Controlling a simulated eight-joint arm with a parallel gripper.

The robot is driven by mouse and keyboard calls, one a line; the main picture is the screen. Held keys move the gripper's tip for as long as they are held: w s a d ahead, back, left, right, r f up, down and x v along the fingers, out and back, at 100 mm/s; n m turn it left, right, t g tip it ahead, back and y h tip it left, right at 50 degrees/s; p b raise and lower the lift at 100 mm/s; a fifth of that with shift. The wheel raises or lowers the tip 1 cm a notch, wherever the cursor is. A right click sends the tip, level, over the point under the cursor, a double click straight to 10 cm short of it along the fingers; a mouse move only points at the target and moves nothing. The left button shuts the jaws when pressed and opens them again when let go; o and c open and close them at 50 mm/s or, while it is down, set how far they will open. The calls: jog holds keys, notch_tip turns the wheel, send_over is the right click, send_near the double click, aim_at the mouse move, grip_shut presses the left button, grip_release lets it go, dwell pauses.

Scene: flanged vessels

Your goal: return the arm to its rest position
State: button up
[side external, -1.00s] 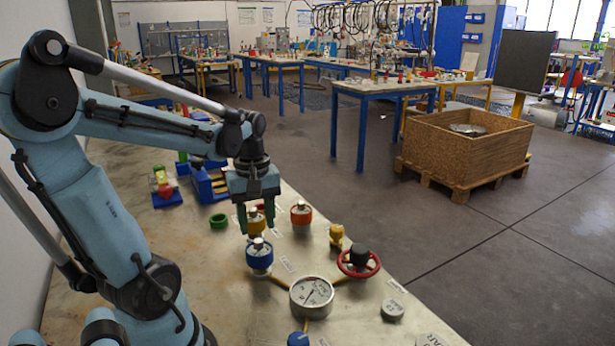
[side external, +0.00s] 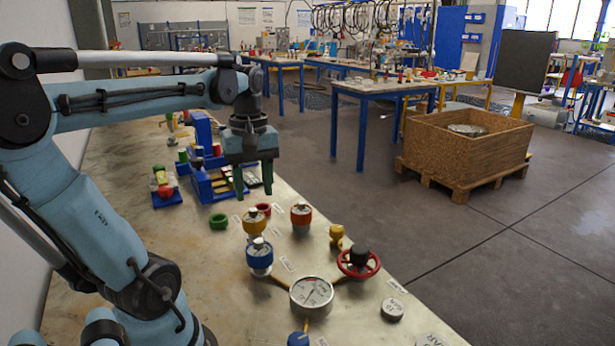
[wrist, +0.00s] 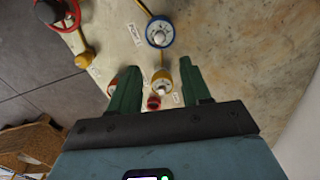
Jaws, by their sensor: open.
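My gripper (side external: 254,190) hangs over the workbench with its green fingers pointing down, apart and empty. It is above and behind the vessels, clear of them. In the wrist view, my gripper (wrist: 162,88) has a wide gap between its fingers. A yellow-ringed vessel (wrist: 162,80) shows beyond that gap, on the bench. In the side view the yellow vessel (side external: 254,222), a blue vessel (side external: 259,257) and an orange vessel (side external: 301,217) stand upright on the bench.
A pressure gauge (side external: 311,294) and a red handwheel valve (side external: 358,262) sit at the front of the bench. A green ring (side external: 218,221) and a red ring (side external: 263,209) lie nearby. A blue rack (side external: 204,185) stands behind. A wooden crate (side external: 465,150) is on the floor.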

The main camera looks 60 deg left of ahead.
jog(key=w+d+f+m+t, duration=0.2)
jog(key=w+d+m+t, duration=0.1)
jog(key=d+m, duration=0.5)
jog(key=w+d+f+m+t, duration=0.3)
jog(key=w+d+m+t, duration=0.1)
jog(key=d+m, duration=0.4)
jog(key=shift+f, duration=0.3)
